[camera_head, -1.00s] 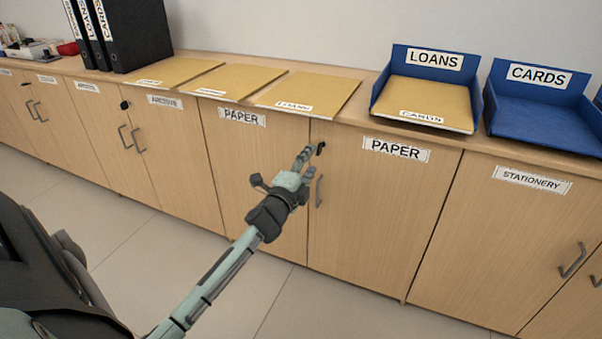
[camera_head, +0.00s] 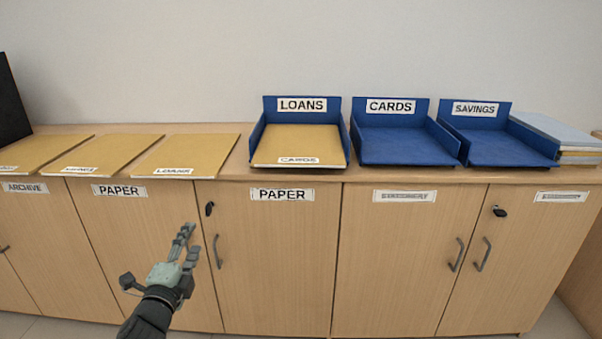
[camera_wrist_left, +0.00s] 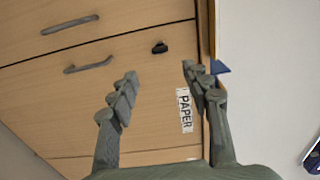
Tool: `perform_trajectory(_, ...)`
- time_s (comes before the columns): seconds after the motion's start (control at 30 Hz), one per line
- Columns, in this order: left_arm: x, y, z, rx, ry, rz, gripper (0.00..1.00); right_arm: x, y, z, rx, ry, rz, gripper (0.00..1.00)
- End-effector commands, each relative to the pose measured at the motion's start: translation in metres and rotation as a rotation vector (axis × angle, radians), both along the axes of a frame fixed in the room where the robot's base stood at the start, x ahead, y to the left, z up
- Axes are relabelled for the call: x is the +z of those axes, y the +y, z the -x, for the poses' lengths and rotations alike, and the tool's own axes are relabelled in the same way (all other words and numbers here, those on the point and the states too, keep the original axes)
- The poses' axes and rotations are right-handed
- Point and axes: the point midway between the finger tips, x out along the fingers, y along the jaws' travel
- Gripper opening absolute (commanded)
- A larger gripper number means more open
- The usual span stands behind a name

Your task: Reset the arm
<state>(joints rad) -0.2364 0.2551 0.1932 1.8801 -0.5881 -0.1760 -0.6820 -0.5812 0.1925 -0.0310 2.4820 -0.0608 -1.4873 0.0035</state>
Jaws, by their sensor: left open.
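My left gripper (camera_head: 187,243) is open and empty. It hangs in front of the cabinet door labelled PAPER, below the counter top and left of a door handle (camera_head: 217,251). In the left wrist view its two fingers (camera_wrist_left: 158,82) are spread apart, with the cabinet front and a PAPER label (camera_wrist_left: 184,110) beyond them and nothing between them. My right gripper is not in view.
On the counter (camera_head: 222,170) stand blue trays labelled LOANS (camera_head: 357,148), CARDS (camera_head: 405,145) and SAVINGS (camera_head: 495,145). The LOANS tray holds a tan folder labelled CARDS (camera_head: 297,143). More tan folders (camera_head: 187,154) lie to its left. A paper stack (camera_head: 575,157) lies at the right.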

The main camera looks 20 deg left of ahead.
Motion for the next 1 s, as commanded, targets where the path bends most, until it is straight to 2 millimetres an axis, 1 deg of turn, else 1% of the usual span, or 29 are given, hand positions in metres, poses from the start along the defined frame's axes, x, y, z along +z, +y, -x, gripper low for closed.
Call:
perform_trajectory(0.07,-0.005,0.000,0.003,0.011,0.015,0.031,0.48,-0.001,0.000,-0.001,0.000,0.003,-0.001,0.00)
perform_trajectory(0.13,-0.019,-0.001,0.011,0.043,0.058,0.120,0.48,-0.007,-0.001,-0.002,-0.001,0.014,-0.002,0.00)
perform_trajectory(0.17,-0.030,-0.003,0.017,0.065,0.088,0.181,0.48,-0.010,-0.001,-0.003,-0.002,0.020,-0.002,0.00)
perform_trajectory(0.27,-0.076,-0.013,0.048,0.175,0.219,0.436,0.48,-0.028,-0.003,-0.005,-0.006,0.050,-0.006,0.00)
perform_trajectory(0.3,-0.097,-0.021,0.065,0.231,0.282,0.547,0.48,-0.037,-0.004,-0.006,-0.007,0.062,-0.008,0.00)
perform_trajectory(0.37,-0.127,-0.037,0.094,0.319,0.377,0.702,0.48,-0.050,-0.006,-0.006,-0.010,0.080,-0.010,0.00)
perform_trajectory(0.4,-0.145,-0.048,0.115,0.380,0.441,0.793,0.48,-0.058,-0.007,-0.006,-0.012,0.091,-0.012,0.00)
perform_trajectory(0.47,-0.167,-0.066,0.145,0.467,0.531,0.909,0.48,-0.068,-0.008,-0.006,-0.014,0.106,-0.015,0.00)
perform_trajectory(0.5,-0.178,-0.078,0.165,0.524,0.585,0.974,0.48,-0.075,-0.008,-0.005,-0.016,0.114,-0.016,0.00)
perform_trajectory(0.53,-0.186,-0.087,0.179,0.563,0.624,1.016,0.48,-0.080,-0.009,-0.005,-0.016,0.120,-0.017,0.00)
perform_trajectory(0.6,-0.198,-0.104,0.208,0.644,0.700,1.093,0.48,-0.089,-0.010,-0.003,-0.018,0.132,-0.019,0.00)
perform_trajectory(0.63,-0.202,-0.111,0.218,0.674,0.729,1.117,0.48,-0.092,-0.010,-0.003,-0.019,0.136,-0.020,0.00)
perform_trajectory(0.7,-0.208,-0.122,0.238,0.730,0.778,1.159,0.48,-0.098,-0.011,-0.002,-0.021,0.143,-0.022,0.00)
perform_trajectory(0.73,-0.210,-0.126,0.244,0.746,0.794,1.172,0.48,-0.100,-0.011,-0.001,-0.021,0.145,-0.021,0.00)
perform_trajectory(0.83,-0.213,-0.133,0.255,0.780,0.823,1.194,0.48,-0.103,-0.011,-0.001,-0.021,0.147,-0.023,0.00)
perform_trajectory(1.0,-0.214,-0.134,0.257,0.786,0.828,1.197,0.48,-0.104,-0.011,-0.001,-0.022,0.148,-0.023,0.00)
